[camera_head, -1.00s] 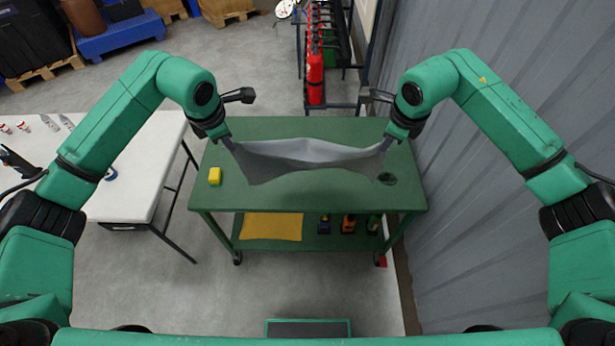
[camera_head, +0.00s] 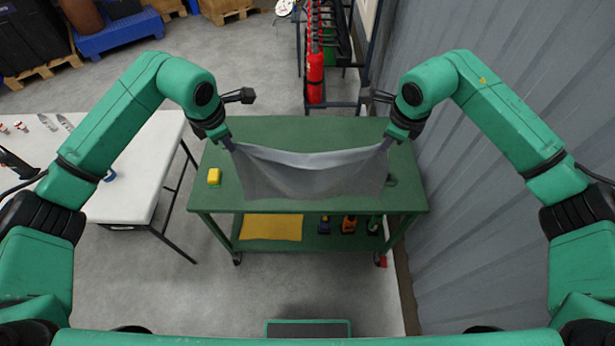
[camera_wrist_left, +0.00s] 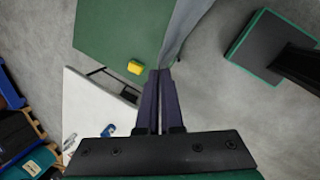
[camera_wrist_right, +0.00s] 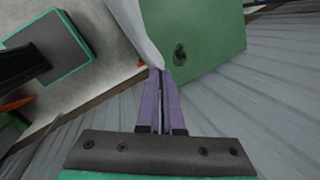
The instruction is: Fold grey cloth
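The grey cloth (camera_head: 312,175) hangs stretched between my two grippers above the green cart, its top edge sagging slightly in the middle. My left gripper (camera_head: 230,144) is shut on its upper left corner; the cloth (camera_wrist_left: 182,35) runs up from the fingertips (camera_wrist_left: 160,74) in the left wrist view. My right gripper (camera_head: 387,141) is shut on the upper right corner; the cloth (camera_wrist_right: 135,30) also leaves the fingertips (camera_wrist_right: 161,72) in the right wrist view. Whether the cloth's lower edge touches the cart top is hard to tell.
The green cart (camera_head: 300,128) has a yellow block (camera_head: 214,176) on its left side and a dark round spot at its right, partly hidden by the cloth. Its lower shelf holds a yellow cloth (camera_head: 271,227) and several bottles. A white table (camera_head: 140,185) stands left; a corrugated wall (camera_head: 480,200) is right.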

